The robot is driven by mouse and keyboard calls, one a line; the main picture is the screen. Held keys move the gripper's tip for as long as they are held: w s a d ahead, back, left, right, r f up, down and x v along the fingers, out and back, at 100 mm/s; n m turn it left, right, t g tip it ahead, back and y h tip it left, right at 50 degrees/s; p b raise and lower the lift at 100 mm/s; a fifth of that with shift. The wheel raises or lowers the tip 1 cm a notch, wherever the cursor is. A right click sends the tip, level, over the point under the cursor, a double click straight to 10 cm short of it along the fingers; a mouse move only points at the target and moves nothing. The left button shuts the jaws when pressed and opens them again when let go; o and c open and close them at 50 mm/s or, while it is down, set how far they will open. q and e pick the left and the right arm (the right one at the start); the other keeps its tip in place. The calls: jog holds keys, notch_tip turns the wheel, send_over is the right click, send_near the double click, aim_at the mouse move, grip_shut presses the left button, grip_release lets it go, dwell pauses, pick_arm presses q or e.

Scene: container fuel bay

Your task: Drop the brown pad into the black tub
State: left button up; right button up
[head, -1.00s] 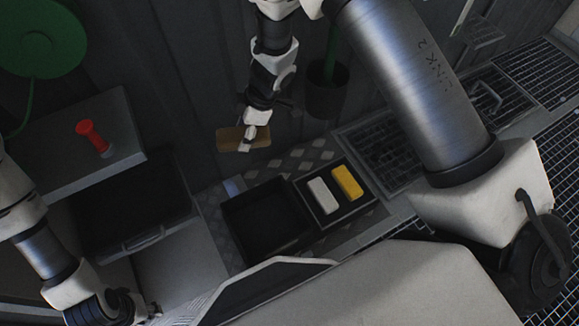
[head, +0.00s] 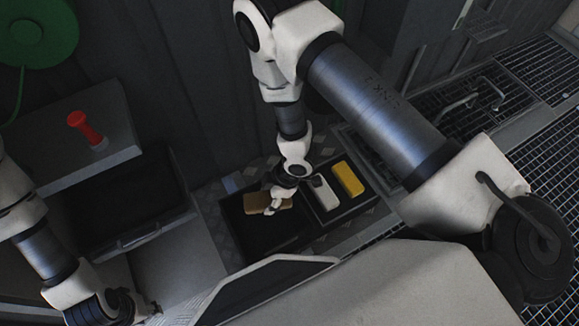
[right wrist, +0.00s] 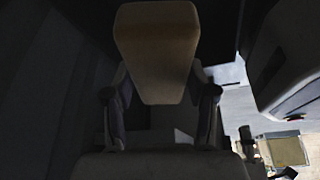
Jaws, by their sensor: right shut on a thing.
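The brown pad (head: 257,203) is held in my right gripper (head: 277,203), which is shut on it. In the head view the pad appears over the far part of the open black tub (head: 268,238); its exact height above the tub floor is hard to judge. In the right wrist view the pad (right wrist: 155,45) sticks out between the two fingers of my right gripper (right wrist: 157,97). No other object shows in the tub, though the pad and gripper hide part of it. My left gripper (head: 130,308) is at the lower left, away from the tub, and its jaws are unclear.
Right beside the tub is a black tray (head: 331,212) with a white block (head: 324,193) and a yellow block (head: 348,180). A dark bin (head: 130,215) stands to the left, below a grey box (head: 85,150) with a red knob (head: 84,127). Floor grating lies at right.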

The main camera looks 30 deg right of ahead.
jog(key=shift+f, duration=0.5)
jog(key=shift+r, duration=0.15)
jog(key=o, duration=1.3)
jog(key=v, duration=1.2)
